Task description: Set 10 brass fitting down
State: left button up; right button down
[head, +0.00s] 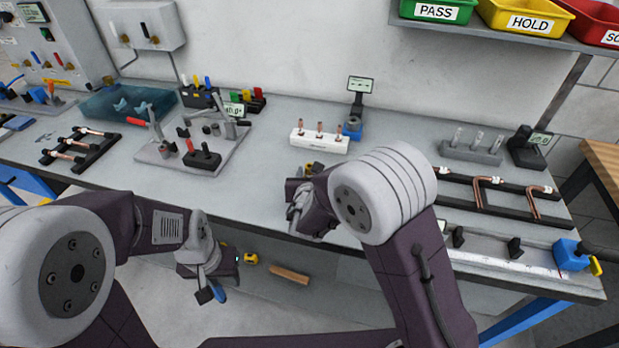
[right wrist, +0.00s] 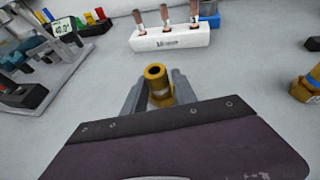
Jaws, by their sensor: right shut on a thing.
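The brass fitting (right wrist: 157,88) is upright between the fingers of my right gripper (right wrist: 160,98) in the right wrist view, with its open end up. The gripper is shut on it. In the head view my right gripper (head: 303,190) is over the front part of the bench, and a bit of the brass fitting (head: 313,168) shows beyond it. I cannot tell whether the fitting touches the bench. My left gripper (head: 208,285) hangs in front of the bench edge, pointing down; its finger gap is not clear.
A white block (head: 320,142) with three copper pieces stands just behind the right gripper. Another brass piece (right wrist: 307,87) is at the right edge of the wrist view. A clamp fixture (head: 200,150) stands to the left, and copper tubes on a black rack (head: 480,208) to the right.

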jog(key=shift+w+f, duration=0.1)
jog(key=shift+f, duration=0.7)
jog(key=shift+f+b, duration=0.15)
jog(key=shift+b, duration=0.15)
jog(key=c, duration=1)
grip_release()
jog(key=shift+r+p, duration=0.4)
jog(key=shift+p, duration=0.1)
jog(key=v, duration=1.2)
jog(key=shift+f, duration=0.25)
